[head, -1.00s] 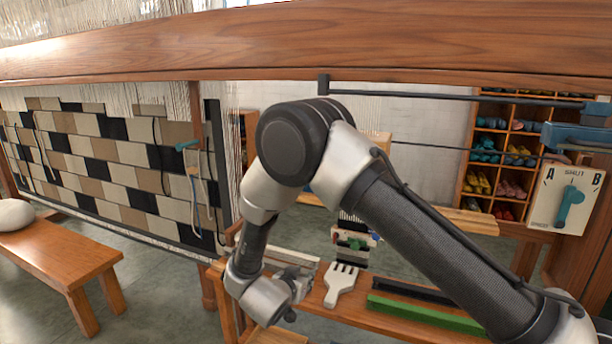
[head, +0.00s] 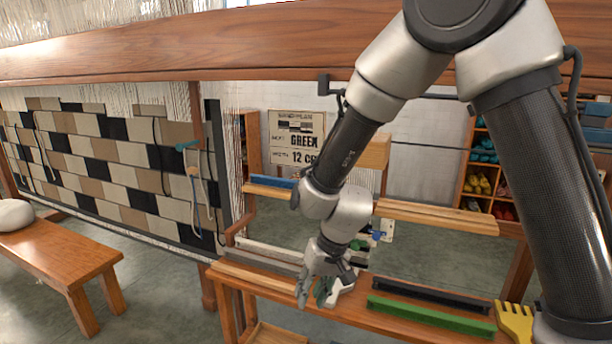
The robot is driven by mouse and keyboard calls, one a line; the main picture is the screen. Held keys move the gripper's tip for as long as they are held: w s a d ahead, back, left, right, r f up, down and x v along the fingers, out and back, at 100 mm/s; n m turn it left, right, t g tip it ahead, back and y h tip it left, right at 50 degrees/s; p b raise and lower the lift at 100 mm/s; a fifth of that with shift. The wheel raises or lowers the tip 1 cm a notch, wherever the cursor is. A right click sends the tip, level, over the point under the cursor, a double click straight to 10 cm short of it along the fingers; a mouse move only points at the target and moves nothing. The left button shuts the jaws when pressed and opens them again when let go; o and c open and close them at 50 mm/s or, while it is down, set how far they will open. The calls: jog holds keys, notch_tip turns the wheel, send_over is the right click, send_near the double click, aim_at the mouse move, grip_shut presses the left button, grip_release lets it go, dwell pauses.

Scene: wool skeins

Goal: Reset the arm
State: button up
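My arm comes in from the right, and its forearm now hangs down over the wooden bench shelf (head: 400,317) in the middle. My gripper (head: 315,292) points down at the shelf's left part. Its fingers look spread, with a gap between them and nothing seen held. A white comb (head: 346,284) on the shelf is partly hidden behind the gripper; whether they touch cannot be told.
A green bar (head: 430,314) and a black bar (head: 430,294) lie on the shelf, with a yellow comb (head: 515,322) at its right. A sign (head: 296,135) reading GREEN stands behind. A thick wooden beam (head: 200,45) crosses above. A woven cloth hangs left.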

jog(key=s+d+r+m+t+h, duration=0.1)
jog(key=s+d+r, duration=0.4)
jog(key=d+r, duration=0.3)
jog(key=s+d+r+m+t+h, duration=0.1)
jog(key=s+d+r, duration=0.4)
jog(key=d, duration=1)
jog(key=s+d+r+m+t+h, duration=0.1)
jog(key=s+d+r, duration=0.4)
jog(key=d+r, duration=0.6)
jog(key=shift+d+t, duration=0.5)
jog(key=shift+d, duration=0.1)
jog(key=shift+r, duration=0.1)
